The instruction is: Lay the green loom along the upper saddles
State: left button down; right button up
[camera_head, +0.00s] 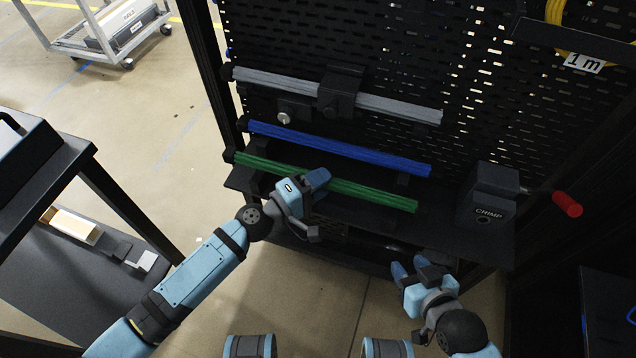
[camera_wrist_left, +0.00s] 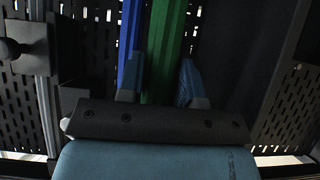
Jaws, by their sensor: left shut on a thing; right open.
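The green loom (camera_head: 375,193) is a long straight bundle, sloping down to the right in front of the pegboard and below the blue loom (camera_head: 340,148). My left gripper (camera_head: 318,182) is shut on it near its middle. In the left wrist view, the green loom (camera_wrist_left: 172,45) runs between my fingers, with the blue loom (camera_wrist_left: 131,50) close beside it. My right gripper (camera_head: 411,266) is open and empty, below the shelf's front edge. A small dark block (camera_head: 403,180) shows under the blue loom's right part; I cannot tell which supports are the upper saddles.
A crimp tool (camera_head: 487,195) with a red-ended handle (camera_head: 567,204) stands at the shelf's right. The black shelf (camera_head: 450,232) has some bare room before the tool.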

pick_arm(q)
jog(key=s+a+b, duration=0.1)
jog(key=s+a, duration=0.2)
jog(key=s, duration=0.6)
dwell(0.7)
dwell(0.9)
